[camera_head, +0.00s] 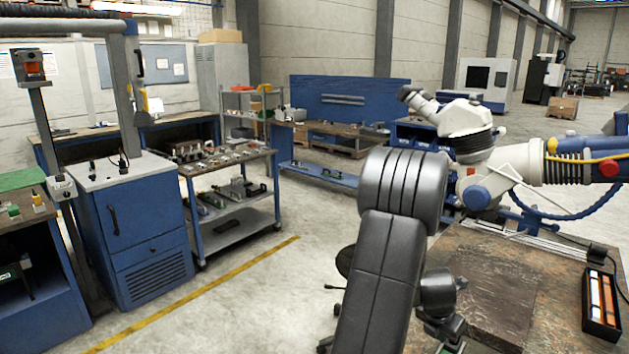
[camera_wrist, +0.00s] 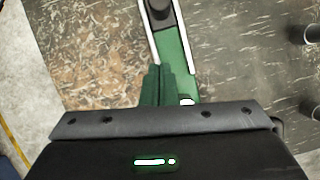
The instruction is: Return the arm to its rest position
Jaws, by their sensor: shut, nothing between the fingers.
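My gripper (camera_wrist: 158,70) shows in the wrist view as two dark green fingers close together, shut and empty. They point at a green and white piece (camera_wrist: 175,45) with a dark round knob at its top; I cannot tell whether they touch it. The white microscope (camera_head: 466,118), with dark-tipped eyepieces, stands up behind my arm. It hangs on a white jointed arm (camera_head: 515,162) with blue and red joints, coming in from the right above the bench.
The brown, worn bench top (camera_head: 500,285) lies at the lower right. A black tray (camera_head: 587,312) with orange and white items sits on its right side. A tool cart (camera_head: 225,160) and a blue cabinet (camera_head: 140,225) stand at the left.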

